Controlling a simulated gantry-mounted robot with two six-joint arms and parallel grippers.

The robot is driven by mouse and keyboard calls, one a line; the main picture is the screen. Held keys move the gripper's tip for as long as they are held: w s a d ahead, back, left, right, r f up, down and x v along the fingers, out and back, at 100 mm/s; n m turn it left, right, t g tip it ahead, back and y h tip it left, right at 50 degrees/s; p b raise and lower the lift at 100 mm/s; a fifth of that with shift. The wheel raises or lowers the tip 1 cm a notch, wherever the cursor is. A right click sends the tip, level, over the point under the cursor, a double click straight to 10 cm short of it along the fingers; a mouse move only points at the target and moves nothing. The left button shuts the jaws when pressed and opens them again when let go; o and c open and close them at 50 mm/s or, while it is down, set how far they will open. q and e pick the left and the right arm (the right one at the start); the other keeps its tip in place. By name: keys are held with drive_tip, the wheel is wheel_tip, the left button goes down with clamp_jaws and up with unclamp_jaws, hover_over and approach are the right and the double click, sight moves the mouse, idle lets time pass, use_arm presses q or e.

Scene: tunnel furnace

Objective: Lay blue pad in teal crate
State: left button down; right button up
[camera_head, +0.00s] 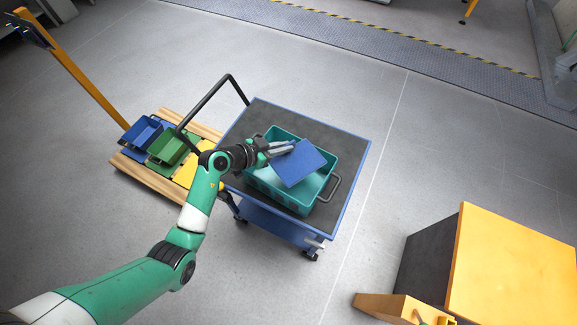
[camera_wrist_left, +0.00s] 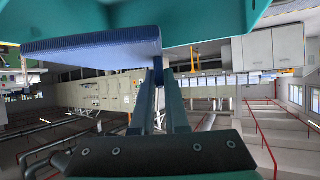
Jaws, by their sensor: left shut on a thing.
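The blue pad (camera_head: 299,163) is a flat square held over the teal crate (camera_head: 262,183) in the head view. The crate stands on a blue cart with a dark top. My left gripper (camera_head: 284,149) is shut on the near-left edge of the pad. In the left wrist view the pad (camera_wrist_left: 95,46) shows edge-on at the tips of the gripper fingers (camera_wrist_left: 158,75), and a teal surface fills the top of the picture. The pad hides part of the crate's inside. I cannot tell whether the pad touches the crate. My right gripper is not in view.
The cart's dark top (camera_head: 337,150) has bare room around the crate, and a black push handle (camera_head: 205,98) rises at its left. A pallet (camera_head: 150,178) with blue, green and yellow bins is on the left. A yellow-topped block (camera_head: 515,270) stands at lower right.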

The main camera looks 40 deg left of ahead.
use_arm(q)
wheel_tip(320, 180, down, 4)
drive_tip(key=shift+s+r+b, duration=0.1)
drive_tip(key=shift+b, duration=0.6)
wheel_tip(320, 180, down, 4)
drive_tip(key=shift+r+b, duration=0.2)
drive_tip(key=shift+b, duration=1.05)
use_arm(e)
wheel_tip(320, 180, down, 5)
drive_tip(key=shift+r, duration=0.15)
use_arm(q)
drive_tip(key=shift+f+p, duration=0.35)
drive_tip(key=shift+f, duration=0.15)
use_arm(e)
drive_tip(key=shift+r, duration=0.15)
use_arm(q)
drive_tip(key=c, duration=0.9)
unclamp_jaws()
